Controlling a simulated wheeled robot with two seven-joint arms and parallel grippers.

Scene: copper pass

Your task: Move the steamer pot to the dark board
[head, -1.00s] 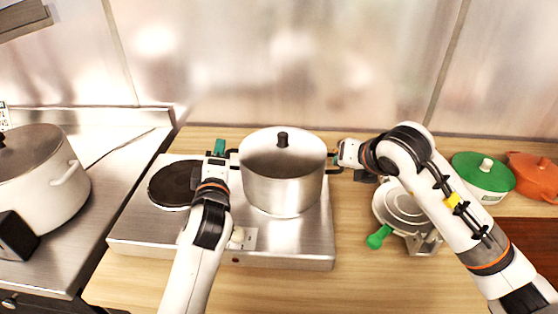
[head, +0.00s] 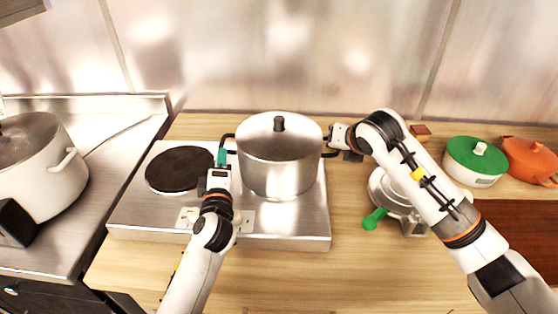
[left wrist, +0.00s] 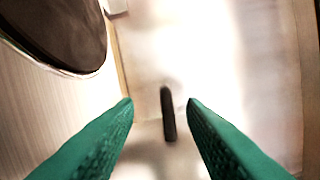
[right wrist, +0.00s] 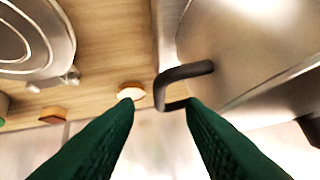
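The steamer pot (head: 281,170) is a steel pot with a black lid knob and dark side handles, standing upright on the steel hot plate (head: 150,222). My left gripper (head: 222,158) is beside and in front of its left handle (head: 228,143). In the left wrist view the green fingers are apart, with a short dark bar (left wrist: 168,114) ahead in the gap. My right gripper (head: 334,138) is at the right handle. In the right wrist view its fingers are apart, with the looped handle (right wrist: 184,72) just beyond the tips. The dark board (head: 522,236) lies at far right, partly hidden by my right arm.
A green pot (head: 475,165) and an orange pot (head: 530,160) stand behind the board. A metal item with a green handle (head: 374,219) sits right of the hot plate. A large white pot (head: 45,175) stands left. The hot plate's left burner (head: 180,169) is empty.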

